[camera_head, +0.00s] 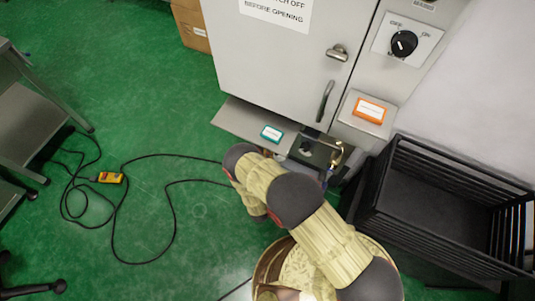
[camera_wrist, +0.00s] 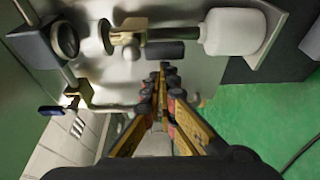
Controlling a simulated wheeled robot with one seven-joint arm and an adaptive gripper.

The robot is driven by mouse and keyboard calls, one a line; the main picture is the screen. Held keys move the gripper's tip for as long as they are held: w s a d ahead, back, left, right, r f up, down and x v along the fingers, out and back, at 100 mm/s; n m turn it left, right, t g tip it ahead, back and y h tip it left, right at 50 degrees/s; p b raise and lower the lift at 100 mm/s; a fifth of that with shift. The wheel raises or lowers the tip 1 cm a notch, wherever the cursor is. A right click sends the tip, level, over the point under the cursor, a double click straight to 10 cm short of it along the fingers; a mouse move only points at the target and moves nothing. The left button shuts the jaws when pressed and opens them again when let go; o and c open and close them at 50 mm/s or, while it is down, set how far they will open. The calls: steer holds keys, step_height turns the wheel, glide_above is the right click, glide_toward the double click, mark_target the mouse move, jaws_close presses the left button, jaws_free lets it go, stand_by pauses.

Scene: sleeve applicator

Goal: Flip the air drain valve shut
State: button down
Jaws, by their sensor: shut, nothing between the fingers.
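A small brass valve (camera_wrist: 78,95) with a blue lever end (camera_wrist: 50,110) is at the left of the wrist view, below a round dark-rimmed part; it looks like the air drain valve. In the head view a small blue part (camera_head: 327,177) shows beside my arm, low at the cabinet. My gripper (camera_wrist: 163,72) is shut and empty in the middle of the wrist view. Its fingertips are to the right of the brass valve and apart from it in the picture. In the head view my gripper is hidden behind my arm.
A brass fitting with a black cylinder (camera_wrist: 165,50) and a white bowl (camera_wrist: 235,32) lie just beyond my fingertips. A grey cabinet (camera_head: 285,60) stands above a low shelf (camera_head: 240,118). A black crate (camera_head: 450,185) is at right. A black cable (camera_head: 175,190) lies on the green floor.

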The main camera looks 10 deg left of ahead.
steer(key=shift+s+d+f+n+g, duration=0.1)
steer(key=shift+d+f+n+g, duration=0.15)
steer(key=shift+n, duration=0.65)
steer(key=d+n+g+h, duration=0.1)
steer(key=n, duration=0.3)
steer(key=s+d+n+g+h+p, duration=0.1)
steer(key=d+n+h, duration=0.1)
steer(key=n, duration=0.1)
steer(key=d+n+g+h, duration=0.1)
steer(key=d+n+g, duration=0.1)
steer(key=n, duration=0.2)
steer(key=shift+s+d+r+n, duration=0.1)
steer(key=shift+s+r+n, duration=0.2)
steer(key=shift+s+r, duration=0.1)
steer(key=shift+d, duration=0.1)
stand_by(0.5)
stand_by(0.4)
steer(key=v, duration=1.2)
steer(key=shift+s, duration=0.15)
stand_by(0.3)
